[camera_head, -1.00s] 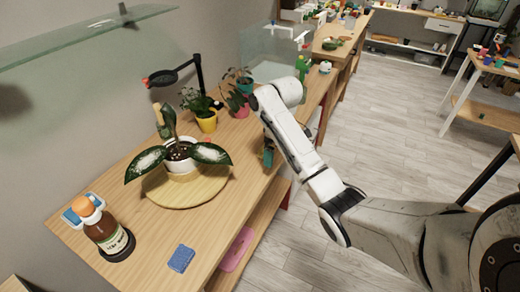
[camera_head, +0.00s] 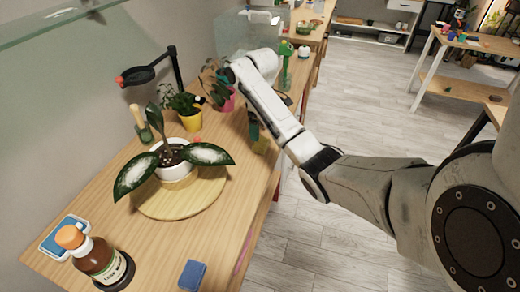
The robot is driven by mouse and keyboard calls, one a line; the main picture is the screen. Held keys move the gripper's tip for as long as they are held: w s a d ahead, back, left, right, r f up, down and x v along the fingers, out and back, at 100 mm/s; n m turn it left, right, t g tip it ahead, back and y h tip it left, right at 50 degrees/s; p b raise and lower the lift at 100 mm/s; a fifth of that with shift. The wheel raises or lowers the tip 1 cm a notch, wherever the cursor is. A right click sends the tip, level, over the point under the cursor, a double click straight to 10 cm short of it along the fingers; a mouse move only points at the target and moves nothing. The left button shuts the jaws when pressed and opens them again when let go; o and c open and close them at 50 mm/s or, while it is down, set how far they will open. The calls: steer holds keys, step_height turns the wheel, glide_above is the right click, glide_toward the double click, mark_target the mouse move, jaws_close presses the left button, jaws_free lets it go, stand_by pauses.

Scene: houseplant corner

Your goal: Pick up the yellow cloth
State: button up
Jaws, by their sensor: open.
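A small yellowish patch (camera_head: 262,146) shows at the right edge of the wooden bench, just below my gripper. It may be the yellow cloth, but it is too small and too covered to be sure. My gripper (camera_head: 254,131) points down over this edge at the end of the white arm. It is open, and its fingertips are partly hidden, so I cannot tell whether they touch the patch.
A leafy plant in a white pot (camera_head: 173,172) stands on a round wooden board (camera_head: 150,209). A brown bottle (camera_head: 101,259) and blue sponge (camera_head: 192,275) are in front. A yellow pot (camera_head: 190,121) and black magnifier stand (camera_head: 176,68) are behind.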

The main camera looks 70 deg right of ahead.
mark_target(261, 142)
steer(key=f, duration=0.7)
steer(key=shift+s+a+f+p, duration=0.1)
steer(key=shift+s+a+p, duration=0.05)
steer(key=shift+a+p, duration=0.2)
steer(key=shift+c, duration=0.5)
steer(key=c, duration=1)
